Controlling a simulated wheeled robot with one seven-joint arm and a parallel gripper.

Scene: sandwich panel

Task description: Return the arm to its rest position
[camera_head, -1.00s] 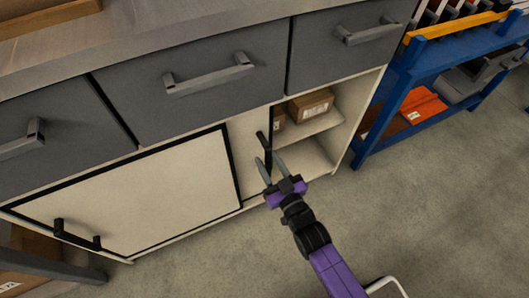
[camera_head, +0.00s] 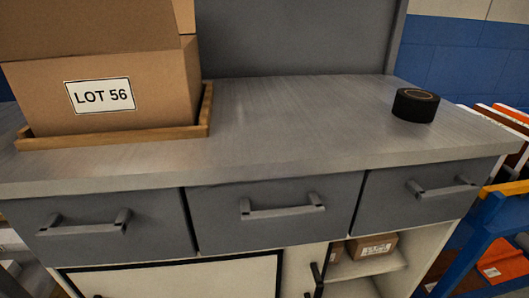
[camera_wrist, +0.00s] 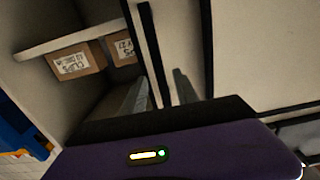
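My gripper (camera_wrist: 162,88) shows in the wrist view with its two grey fingers apart and nothing held between them. A black upright strip (camera_wrist: 151,50) at the edge of the cream panel passes behind the gap between the fingers; I cannot tell how far away it is. The arm and gripper are out of the head view. The cabinet's lower front has a cream panel (camera_head: 180,278) with black trim, and a dark upright handle (camera_head: 316,277) beside the open compartment.
The open compartment holds cardboard boxes (camera_head: 373,246) (camera_wrist: 76,60). Grey drawers (camera_head: 275,225) with bar handles run above. A carton marked LOT 56 (camera_head: 150,90) in a wooden tray (camera_head: 110,137) and a black tape roll (camera_head: 415,105) rest on the worktop. A blue rack (camera_head: 480,240) stands right.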

